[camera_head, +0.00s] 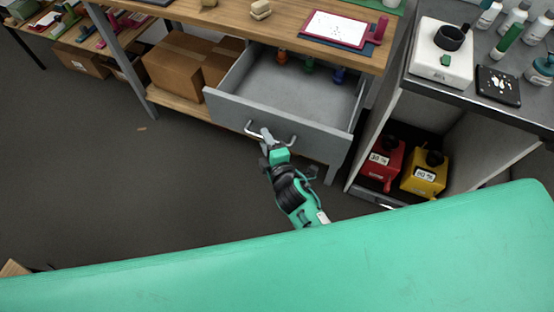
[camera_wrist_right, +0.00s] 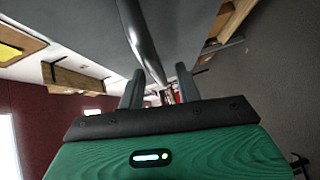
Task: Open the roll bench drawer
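The roll bench drawer (camera_head: 290,92) is a grey metal drawer under the wooden bench top (camera_head: 232,22). It stands pulled well out, with its inside visible. Its bar handle (camera_head: 284,141) is on the front panel, and it also shows in the right wrist view as a grey bar (camera_wrist_right: 143,42). My right gripper (camera_head: 266,136) is at the left part of the handle. In the wrist view its two fingers are apart, one on each side of the bar, with a gap showing beside it. My left gripper is not in view.
Several small coloured items, one of them blue (camera_head: 339,75), are at the back of the drawer. A cardboard box (camera_head: 178,62) is on the shelf at left. A grey cabinet (camera_head: 400,108) at right holds a red container (camera_head: 382,160) and a yellow one (camera_head: 425,175). Floor at left is clear.

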